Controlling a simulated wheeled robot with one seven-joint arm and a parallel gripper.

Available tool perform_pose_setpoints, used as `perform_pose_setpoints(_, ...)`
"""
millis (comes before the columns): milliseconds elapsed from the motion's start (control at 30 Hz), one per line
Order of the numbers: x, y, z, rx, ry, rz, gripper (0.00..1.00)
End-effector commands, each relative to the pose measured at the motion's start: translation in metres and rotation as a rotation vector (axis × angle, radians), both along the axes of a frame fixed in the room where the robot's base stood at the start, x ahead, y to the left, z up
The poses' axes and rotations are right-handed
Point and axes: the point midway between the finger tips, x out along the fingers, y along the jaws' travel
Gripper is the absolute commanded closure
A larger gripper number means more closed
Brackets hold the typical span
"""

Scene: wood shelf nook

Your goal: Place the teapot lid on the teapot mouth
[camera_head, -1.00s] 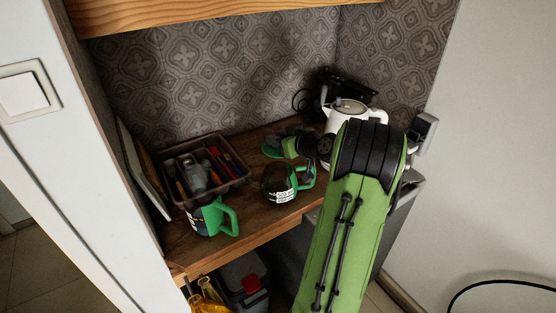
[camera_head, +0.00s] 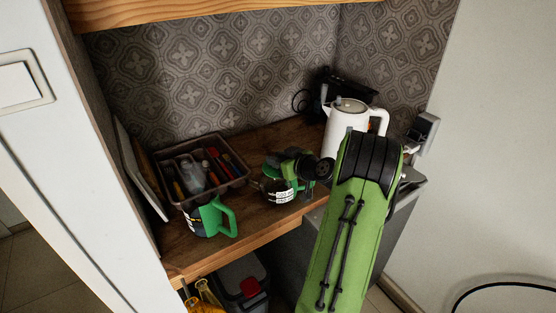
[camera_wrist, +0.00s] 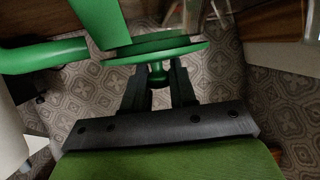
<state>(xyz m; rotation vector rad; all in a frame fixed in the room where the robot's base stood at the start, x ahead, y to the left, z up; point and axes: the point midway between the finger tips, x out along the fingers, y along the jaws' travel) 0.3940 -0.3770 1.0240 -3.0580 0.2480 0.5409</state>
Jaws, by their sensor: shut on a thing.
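The teapot (camera_head: 279,189), a dark glass pot with a white label and a green handle, stands on the wooden shelf near its front edge. My gripper (camera_head: 290,168) is right over it and partly hides its top and handle. In the wrist view my gripper (camera_wrist: 157,78) is shut on the knob of the green teapot lid (camera_wrist: 155,48). The lid's disc lies just beyond the fingertips, close to the pot's green handle (camera_wrist: 40,55). In the head view the lid (camera_head: 270,163) shows as a green edge at the pot's mouth. I cannot tell whether they touch.
A white kettle (camera_head: 341,122) stands behind my arm at the right. A green-handled mug (camera_head: 205,217) stands to the left of the teapot. A tray of tools (camera_head: 236,183) lies behind the mug. The wooden shelf (camera_head: 260,232) has its front edge close by.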

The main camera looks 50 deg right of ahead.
Motion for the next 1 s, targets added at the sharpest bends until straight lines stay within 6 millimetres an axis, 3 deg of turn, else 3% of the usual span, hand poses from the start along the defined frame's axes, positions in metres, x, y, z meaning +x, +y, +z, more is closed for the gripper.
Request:
perform_pose_setpoints(300,0.0,0.0,-0.004,-0.001,0.0,0.0,1.0)
perform_pose_setpoints(333,0.0,0.0,-0.004,-0.001,0.0,0.0,0.69)
perform_pose_setpoints(467,0.0,0.0,-0.004,-0.001,0.0,0.0,0.49)
perform_pose_setpoints(767,0.0,0.0,-0.003,0.0,0.0,0.0,0.48)
perform_pose_setpoints(933,0.0,0.0,0.014,0.001,0.001,0.001,0.48)
perform_pose_setpoints(1000,-0.021,0.001,0.017,-0.001,0.001,-0.007,0.48)
